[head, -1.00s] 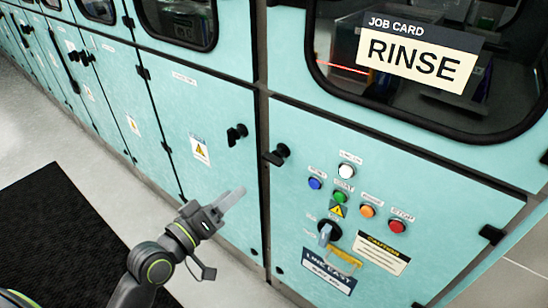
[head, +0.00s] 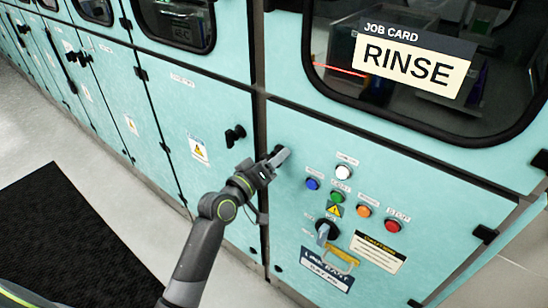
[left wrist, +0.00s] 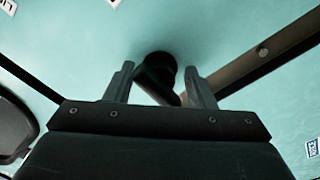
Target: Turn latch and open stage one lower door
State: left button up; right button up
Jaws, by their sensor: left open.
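A black latch (left wrist: 158,68) on the teal lower door (head: 440,190) shows in the left wrist view as a round knob with a dark lever slanting down to the right. My left gripper (head: 279,157) is at this latch in the head view and mostly covers it there. In the left wrist view the gripper (left wrist: 160,80) is open, with one finger on each side of the lever. I cannot tell whether a finger touches it. The lower door looks closed. My right gripper is not in view.
The lower door carries several coloured buttons (head: 365,211), a rotary switch (head: 327,231) and a yellow part (head: 343,256) below it. A second black latch (head: 235,135) sits on the neighbouring left door. A RINSE job card (head: 415,67) is on the window above. A black mat (head: 70,240) lies on the floor.

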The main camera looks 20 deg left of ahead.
pick_arm(q)
jog(key=shift+w, duration=0.15)
jog(key=shift+d, duration=0.1)
grip_shut()
